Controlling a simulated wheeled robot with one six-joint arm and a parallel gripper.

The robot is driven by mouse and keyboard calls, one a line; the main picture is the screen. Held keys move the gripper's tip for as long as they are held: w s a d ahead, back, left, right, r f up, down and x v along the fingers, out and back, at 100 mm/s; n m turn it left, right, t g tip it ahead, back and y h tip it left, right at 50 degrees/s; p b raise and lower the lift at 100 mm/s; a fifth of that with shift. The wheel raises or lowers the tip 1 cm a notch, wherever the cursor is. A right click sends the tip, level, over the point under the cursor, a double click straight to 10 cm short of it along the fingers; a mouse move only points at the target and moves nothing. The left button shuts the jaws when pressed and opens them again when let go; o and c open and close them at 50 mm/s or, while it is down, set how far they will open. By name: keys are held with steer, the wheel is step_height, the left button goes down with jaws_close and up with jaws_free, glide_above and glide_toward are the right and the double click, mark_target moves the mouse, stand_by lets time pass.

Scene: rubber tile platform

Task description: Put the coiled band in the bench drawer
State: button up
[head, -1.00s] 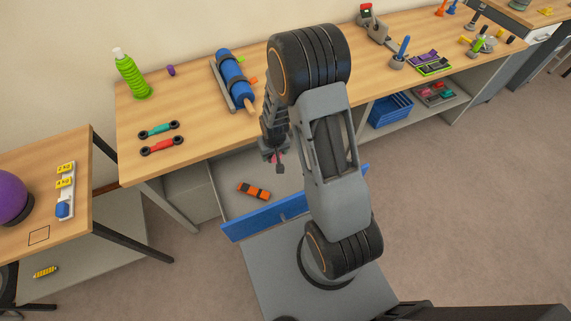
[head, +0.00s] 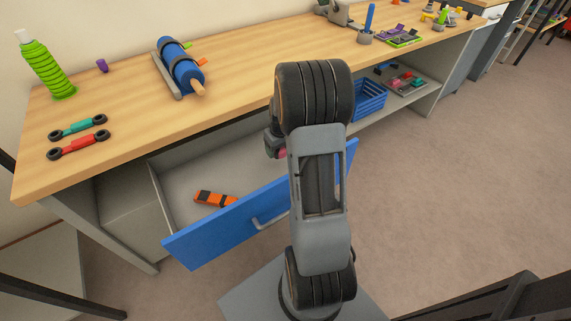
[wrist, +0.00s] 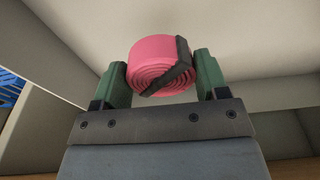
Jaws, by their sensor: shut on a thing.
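The coiled band (wrist: 158,62) is a pink roll with a black strap, seen in the wrist view between the two green fingers of my gripper (wrist: 160,78). My gripper is shut on it. In the head view my arm hides most of the gripper, and only a bit of pink (head: 282,153) shows at its end. The bench drawer (head: 262,205) is pulled open, with a blue front and a pale inside. My gripper appears over the right part of the drawer; its height above the floor of the drawer is hard to tell.
An orange and black item (head: 213,199) lies inside the drawer. On the bench top (head: 130,120) are a green bottle (head: 46,68), a blue roller (head: 180,66) and two small bars with black ends. A blue basket (head: 369,100) sits on the shelf to the right.

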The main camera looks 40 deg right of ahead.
steer(key=shift+s+d+f+b, duration=0.2)
steer(key=shift+d+f+b, duration=0.35)
steer(key=shift+s+d+f+b, duration=0.15)
steer(key=shift+d+f+b, duration=0.35)
steer(key=shift+d+b, duration=0.05)
steer(key=shift+f+b, duration=2.2)
steer(key=shift+f, duration=0.75)
steer(key=shift+f+b, duration=0.3)
steer(key=shift+f, duration=0.1)
steer(key=o, duration=1)
steer(key=shift+r, duration=0.15)
step_height(320, 180, up, 7)
steer(key=p, duration=0.5)
steer(key=shift+p, duration=0.35)
